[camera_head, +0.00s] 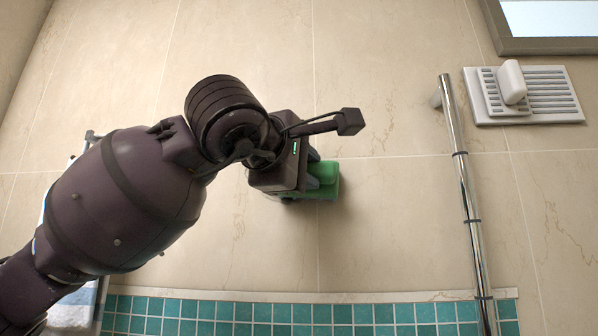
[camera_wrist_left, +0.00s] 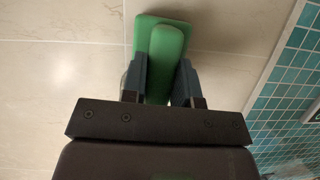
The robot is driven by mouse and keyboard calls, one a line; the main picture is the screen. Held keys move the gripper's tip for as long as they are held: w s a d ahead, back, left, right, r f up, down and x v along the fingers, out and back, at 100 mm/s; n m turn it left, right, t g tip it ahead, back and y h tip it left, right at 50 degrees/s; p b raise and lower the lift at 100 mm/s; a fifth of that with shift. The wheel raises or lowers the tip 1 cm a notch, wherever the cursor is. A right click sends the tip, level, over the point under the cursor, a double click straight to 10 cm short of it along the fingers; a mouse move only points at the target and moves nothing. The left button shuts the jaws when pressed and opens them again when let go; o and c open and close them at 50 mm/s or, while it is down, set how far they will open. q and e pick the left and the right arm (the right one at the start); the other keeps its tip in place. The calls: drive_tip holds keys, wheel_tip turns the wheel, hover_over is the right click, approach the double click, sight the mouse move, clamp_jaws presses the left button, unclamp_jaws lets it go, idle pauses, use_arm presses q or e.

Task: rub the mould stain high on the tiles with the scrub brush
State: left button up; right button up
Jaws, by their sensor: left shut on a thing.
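My left gripper (camera_head: 312,168) is high at the beige tiled wall, and my arm reaches up to it from the lower left. The gripper is shut on the green scrub brush (camera_head: 326,179). In the left wrist view the brush (camera_wrist_left: 160,40) sits between the two fingers (camera_wrist_left: 160,84), held by its raised handle, with its flat block toward the tiles. The brush looks close to or against the wall; exact contact cannot be told. I see no mould stain on the bare tiles; the brush and gripper hide the wall behind them. My right gripper is not in view.
A chrome rail (camera_head: 465,180) stands on the wall to the right. A white vent or rack (camera_head: 548,94) and a framed edge (camera_head: 550,44) are at the upper right. Teal tiles (camera_head: 300,312) run below a pale trim. A towel (camera_head: 72,308) hangs at the lower left.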

use_arm(q)
drive_tip(key=shift+w+a, duration=0.1)
drive_tip(key=shift+a, duration=0.75)
drive_tip(key=shift+a+b, duration=0.4)
drive_tip(key=shift+a, duration=4.5)
drive_tip(key=shift+w+d+r+p, duration=0.1)
drive_tip(key=shift+d+r+p, duration=0.1)
drive_tip(key=shift+d+r, duration=0.35)
drive_tip(key=shift+s+d+r+p, duration=0.15)
drive_tip(key=shift+d+r, duration=0.1)
drive_tip(key=shift+d, duration=0.55)
drive_tip(key=shift+w+d+r+p, duration=0.2)
drive_tip(key=shift+d+r, duration=0.2)
drive_tip(key=shift+d, duration=0.25)
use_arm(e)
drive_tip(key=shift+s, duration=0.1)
